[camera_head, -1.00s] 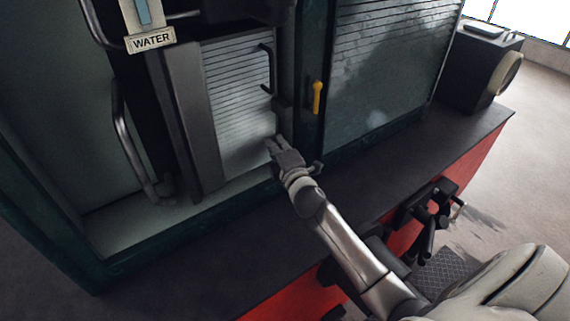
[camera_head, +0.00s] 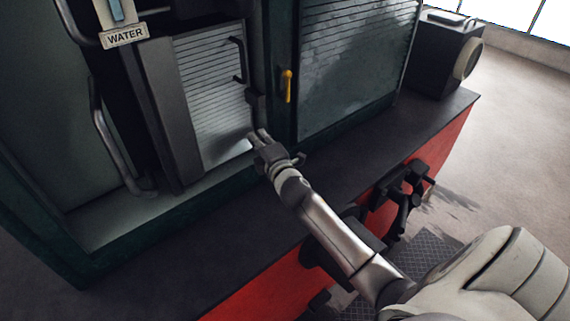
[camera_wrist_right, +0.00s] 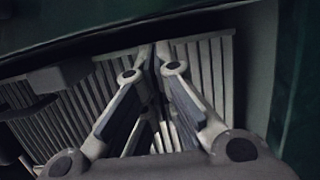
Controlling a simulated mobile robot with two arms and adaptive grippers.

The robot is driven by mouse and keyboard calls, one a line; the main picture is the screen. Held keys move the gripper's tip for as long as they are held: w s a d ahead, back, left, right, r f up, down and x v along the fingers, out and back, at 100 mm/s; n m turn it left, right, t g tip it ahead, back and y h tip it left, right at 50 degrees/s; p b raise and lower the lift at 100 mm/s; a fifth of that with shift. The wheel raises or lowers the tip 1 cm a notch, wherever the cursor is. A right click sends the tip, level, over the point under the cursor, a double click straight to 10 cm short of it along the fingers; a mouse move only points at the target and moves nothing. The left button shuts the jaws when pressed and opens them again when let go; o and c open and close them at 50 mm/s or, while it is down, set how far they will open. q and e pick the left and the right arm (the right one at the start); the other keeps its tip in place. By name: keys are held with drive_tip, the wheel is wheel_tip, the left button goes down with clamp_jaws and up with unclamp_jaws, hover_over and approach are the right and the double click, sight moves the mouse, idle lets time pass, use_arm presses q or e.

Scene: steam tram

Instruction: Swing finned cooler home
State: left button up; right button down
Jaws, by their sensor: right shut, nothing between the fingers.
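The finned cooler (camera_head: 212,85) is a pale panel of close horizontal fins with a dark frame and a curved black handle (camera_head: 238,60) on its right side. It sits in the opening of the dark green body. My right gripper (camera_head: 257,137) is at the cooler's lower right corner, its fingers shut and empty. In the right wrist view the shut fingers (camera_wrist_right: 155,55) point at the fins (camera_wrist_right: 205,65), which fill the space behind them. Whether they touch the fins I cannot tell. My left gripper is not in view.
A yellow lever (camera_head: 287,86) is on the green post right of the cooler. A larger louvred panel (camera_head: 355,60) lies beyond it. A WATER sign (camera_head: 125,36) and a curved grab rail (camera_head: 112,140) are on the left. The dark running board (camera_head: 340,170) is clear along the front.

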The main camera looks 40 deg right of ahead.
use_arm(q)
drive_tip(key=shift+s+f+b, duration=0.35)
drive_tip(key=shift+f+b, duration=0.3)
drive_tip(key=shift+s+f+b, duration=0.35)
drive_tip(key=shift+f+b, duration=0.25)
use_arm(e)
drive_tip(key=s, duration=1)
drive_tip(key=shift+s+d+f, duration=0.15)
drive_tip(key=shift+s+d, duration=0.05)
drive_tip(key=shift+d, duration=0.25)
